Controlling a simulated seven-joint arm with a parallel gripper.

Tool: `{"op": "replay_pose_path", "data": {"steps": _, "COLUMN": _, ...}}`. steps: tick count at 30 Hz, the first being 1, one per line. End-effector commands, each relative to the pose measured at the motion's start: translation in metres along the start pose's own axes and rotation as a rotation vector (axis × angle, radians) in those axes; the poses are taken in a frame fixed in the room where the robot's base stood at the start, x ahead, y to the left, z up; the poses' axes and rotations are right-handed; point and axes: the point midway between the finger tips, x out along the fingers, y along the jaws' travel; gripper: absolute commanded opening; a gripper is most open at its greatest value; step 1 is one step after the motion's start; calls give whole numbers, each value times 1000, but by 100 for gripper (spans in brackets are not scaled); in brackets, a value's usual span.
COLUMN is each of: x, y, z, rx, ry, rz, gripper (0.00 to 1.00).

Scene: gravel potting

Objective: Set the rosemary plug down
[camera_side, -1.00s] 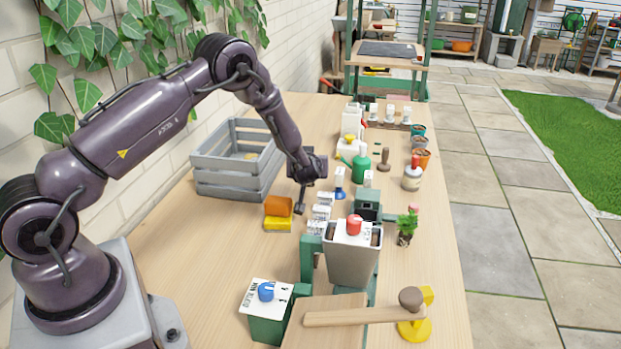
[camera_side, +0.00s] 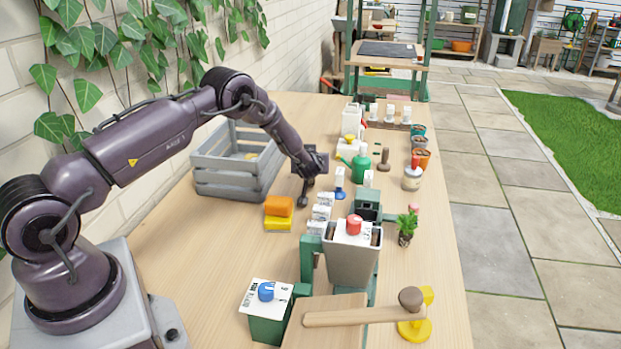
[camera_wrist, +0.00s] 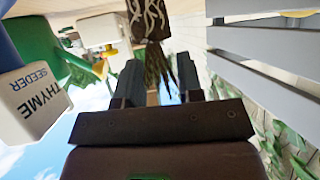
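My gripper (camera_side: 307,190) is over the bench right of the grey slatted crate. In the wrist view, my gripper (camera_wrist: 158,72) has its two dark fingers on either side of the thin brownish stems of a plug. The plug's dark root ball (camera_wrist: 150,20) with pale roots shows beyond the fingertips. I take this as the rosemary plug. In the side view it is too small and dark to tell apart from the fingers, and whether it touches the bench is unclear. Another leafy plug (camera_side: 406,230) with a pink top stands at the bench's right side.
The crate (camera_side: 232,175) stands close on the left, with orange and yellow blocks (camera_side: 278,208) in front. A white thyme seeder box (camera_wrist: 30,105) is close by in the wrist view. A green watering can (camera_side: 360,167) and a grey pot (camera_side: 351,262) stand to the right.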

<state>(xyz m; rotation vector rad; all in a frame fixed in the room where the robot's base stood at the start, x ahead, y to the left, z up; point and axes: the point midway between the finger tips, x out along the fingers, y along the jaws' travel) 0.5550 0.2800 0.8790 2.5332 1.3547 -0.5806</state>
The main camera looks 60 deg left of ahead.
Motion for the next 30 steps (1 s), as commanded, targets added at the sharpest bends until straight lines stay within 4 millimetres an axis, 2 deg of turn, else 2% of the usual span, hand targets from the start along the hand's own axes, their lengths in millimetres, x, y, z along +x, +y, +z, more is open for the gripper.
{"op": "replay_pose_path", "data": {"steps": 1, "x": 0, "y": 0, "z": 0, "rx": 0, "ry": 0, "rz": 0, "gripper": 22}}
{"op": "replay_pose_path", "data": {"steps": 4, "x": 0, "y": 0, "z": 0, "rx": 0, "ry": 0, "rz": 0, "gripper": 0}}
{"op": "replay_pose_path", "data": {"steps": 14, "x": 0, "y": 0, "z": -1, "rx": 0, "ry": 1, "rz": 0, "gripper": 0}}
{"op": "replay_pose_path", "data": {"steps": 20, "x": -4, "y": 1, "z": -10, "rx": -1, "ry": 3, "rz": 1, "gripper": 0}}
{"op": "replay_pose_path", "data": {"steps": 25, "x": -16, "y": 0, "z": -33, "rx": -2, "ry": 4, "rz": 2, "gripper": 0}}
{"op": "replay_pose_path", "data": {"steps": 30, "x": -45, "y": -11, "z": -46, "rx": 1, "ry": 3, "rz": 1, "gripper": 0}}
